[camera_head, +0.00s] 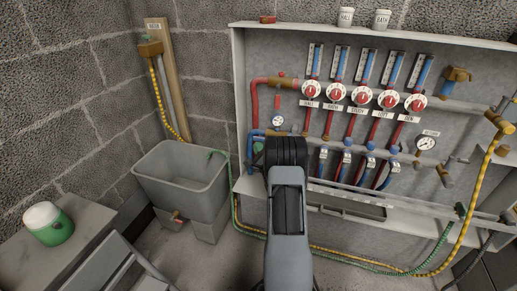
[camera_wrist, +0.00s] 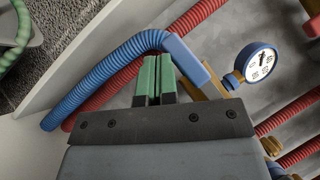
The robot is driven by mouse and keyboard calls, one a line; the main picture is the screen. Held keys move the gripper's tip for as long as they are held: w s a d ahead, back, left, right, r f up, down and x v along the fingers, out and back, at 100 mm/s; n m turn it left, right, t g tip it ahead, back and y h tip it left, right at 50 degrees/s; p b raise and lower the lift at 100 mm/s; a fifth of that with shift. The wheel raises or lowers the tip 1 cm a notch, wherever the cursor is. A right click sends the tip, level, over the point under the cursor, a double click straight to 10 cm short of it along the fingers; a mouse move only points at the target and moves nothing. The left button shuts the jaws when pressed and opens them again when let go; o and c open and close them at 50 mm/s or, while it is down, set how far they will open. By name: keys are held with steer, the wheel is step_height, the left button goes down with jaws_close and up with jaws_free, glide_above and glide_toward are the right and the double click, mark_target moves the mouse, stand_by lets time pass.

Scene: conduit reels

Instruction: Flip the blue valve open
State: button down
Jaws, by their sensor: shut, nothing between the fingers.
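The blue valve shows in the wrist view as a flat blue lever (camera_wrist: 187,62) slanting down to the right, with brass (camera_wrist: 214,86) beside its lower end. My gripper (camera_wrist: 155,78) has its two green fingertips shut together and empty. In that picture they lie just left of the lever; I cannot tell whether they touch it. In the head view my arm and wrist stand in front of the manifold's lower left, and the lever cannot be made out clearly there.
A blue corrugated pipe (camera_wrist: 100,82) and a red one (camera_wrist: 200,14) run close by. A blue-rimmed gauge (camera_wrist: 257,61) is right of the lever. A grey sink (camera_head: 180,180) stands left of the cabinet. Several red dials (camera_head: 336,93) line the panel.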

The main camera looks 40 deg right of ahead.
steer(key=s+a+f+b, duration=0.4)
steer(key=a+f+b, duration=0.1)
steer(key=f, duration=0.2)
steer(key=shift+a, duration=0.4)
stand_by(0.3)
steer(key=w+a+r+n+g+y+p, duration=0.15)
steer(key=a+r+n+g+p, duration=0.35)
steer(key=r+p, duration=0.7)
steer(key=w+a+r+n+g+y+p, duration=0.15)
steer(key=a+r+n+p, duration=0.55)
steer(key=r, duration=0.9)
steer(key=s+a+r+n+g+y+p, duration=0.1)
steer(key=s+a+r+n+g+p, duration=0.4)
steer(key=s+r+p, duration=0.6)
steer(key=s+a+r+n+g+y+p, duration=0.2)
steer(key=s+a+r+n+g+p, duration=0.4)
steer(key=s, duration=0.8)
steer(key=a+r+n+p, duration=0.3)
steer(key=a+r+p, duration=0.1)
steer(key=a+r, duration=0.1)
steer(key=shift+s+a+r+p, duration=0.15)
steer(key=shift+a+r+p, duration=0.15)
steer(key=shift+r+p, duration=0.1)
